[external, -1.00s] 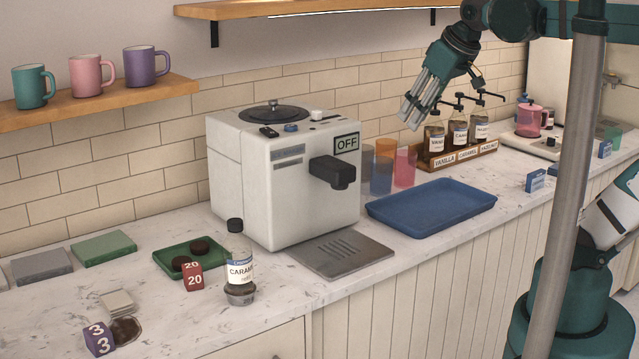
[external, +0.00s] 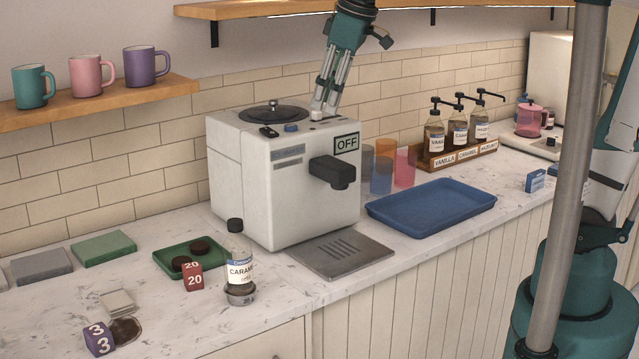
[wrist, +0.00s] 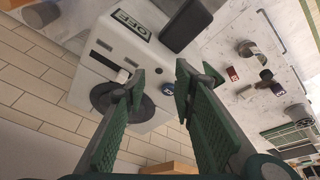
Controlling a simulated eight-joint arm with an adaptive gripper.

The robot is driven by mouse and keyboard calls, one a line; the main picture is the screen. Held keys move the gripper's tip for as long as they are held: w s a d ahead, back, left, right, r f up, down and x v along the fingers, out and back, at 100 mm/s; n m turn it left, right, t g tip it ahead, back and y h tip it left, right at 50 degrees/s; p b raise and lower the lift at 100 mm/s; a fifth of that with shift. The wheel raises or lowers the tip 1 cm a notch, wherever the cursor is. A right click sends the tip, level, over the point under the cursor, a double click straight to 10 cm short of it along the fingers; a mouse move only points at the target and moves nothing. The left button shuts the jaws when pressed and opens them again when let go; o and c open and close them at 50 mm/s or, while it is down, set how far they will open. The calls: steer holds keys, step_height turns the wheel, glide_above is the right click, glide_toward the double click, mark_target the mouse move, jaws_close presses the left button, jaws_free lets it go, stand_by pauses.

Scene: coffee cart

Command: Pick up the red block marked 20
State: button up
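The red block marked 20 (external: 193,276) sits on the marble counter at the front left, against the near edge of a green tray (external: 170,256) and left of the caramel bottle (external: 240,268). It also shows small in the wrist view (wrist: 232,74).
The white coffee machine (external: 285,170) stands between my gripper and the block. A blue tray (external: 432,205) lies to the right. A mug shelf (external: 100,103) hangs at upper left.

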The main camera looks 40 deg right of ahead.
steer(key=w+a+f+n+g+p, duration=0.1)
steer(key=w+a+n+p, duration=0.1)
steer(key=a, duration=0.8)
steer(key=w+a+f+n+g+p, duration=0.1)
steer(key=a+n, duration=0.1)
steer(key=a, duration=0.7)
steer(key=n+g+h+p, duration=0.1)
steer(key=n+p, duration=0.2)
steer(key=n, duration=0.1)
glide_above(192, 265)
step_height(192, 265, down, 6)
steer(key=r, duration=0.1)
step_height(192, 265, down, 18)
steer(key=shift+s+a+f, duration=0.1)
steer(key=shift+s+a, duration=0.05)
steer(key=shift+f, duration=0.3)
steer(key=shift+f, duration=0.1)
steer(key=shift+f, duration=1.15)
steer(key=shift+f, duration=0.1)
steer(key=shift+f, duration=2.55)
